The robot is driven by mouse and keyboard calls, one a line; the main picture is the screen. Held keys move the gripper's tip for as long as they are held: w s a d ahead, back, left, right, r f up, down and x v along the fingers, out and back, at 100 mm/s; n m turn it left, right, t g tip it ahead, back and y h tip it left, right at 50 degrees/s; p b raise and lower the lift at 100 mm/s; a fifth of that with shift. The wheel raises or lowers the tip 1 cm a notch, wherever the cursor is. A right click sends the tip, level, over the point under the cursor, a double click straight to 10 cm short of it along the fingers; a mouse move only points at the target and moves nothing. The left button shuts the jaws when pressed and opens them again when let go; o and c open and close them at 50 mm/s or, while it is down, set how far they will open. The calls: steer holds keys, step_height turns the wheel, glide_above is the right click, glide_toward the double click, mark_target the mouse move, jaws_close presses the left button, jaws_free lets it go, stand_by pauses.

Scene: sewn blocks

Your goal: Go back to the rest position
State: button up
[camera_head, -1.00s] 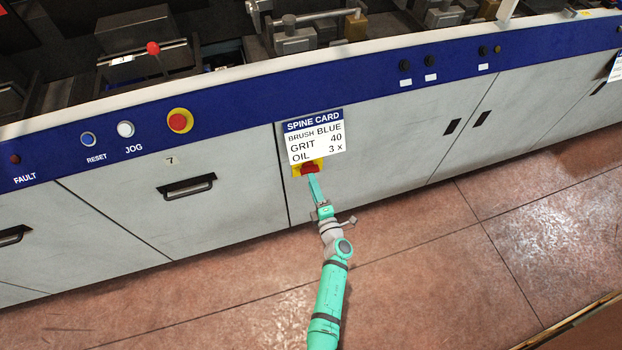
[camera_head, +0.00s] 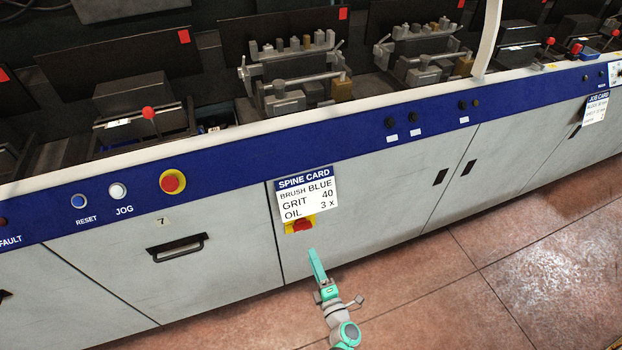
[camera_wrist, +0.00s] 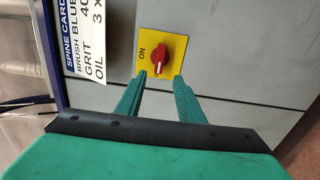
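My gripper (camera_head: 314,266) is in front of the machine's lower panel, below the red switch. In the wrist view its two green fingers (camera_wrist: 159,75) are apart with nothing between them. The red rotary switch on a yellow plate (camera_head: 302,225) is on the panel under the spine card. It also shows in the wrist view (camera_wrist: 160,55), ahead of the fingertips and apart from them, with "ON" marked on its plate. The spine card (camera_head: 306,193) reads brush blue, grit 40, oil 3 x.
The long grey and blue machine (camera_head: 370,215) runs across the view. A drawer handle (camera_head: 177,247), a red button (camera_head: 172,182) and a blue reset button (camera_head: 79,201) are to the left. A job card (camera_head: 595,108) hangs at the right. The tiled floor (camera_head: 450,290) in front is clear.

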steer(key=shift+s, duration=0.1)
steer(key=s+a+r+m+h, duration=0.1)
steer(key=s+r+m+h, duration=0.1)
steer(key=s+r+m, duration=0.5)
steer(key=s+a+r+m+g+h, duration=0.1)
steer(key=s+r+m, duration=0.6)
steer(key=s, duration=1)
steer(key=s+a+r+m+h, duration=0.1)
steer(key=s+r+m+h, duration=0.1)
steer(key=s+r+m, duration=0.5)
steer(key=s, duration=0.5)
steer(key=shift+s+m+g+h, duration=0.25)
steer(key=shift+m+g+h, duration=0.05)
steer(key=shift+m+g, duration=0.1)
steer(key=shift+f, duration=0.1)
steer(key=shift+c, duration=0.6)
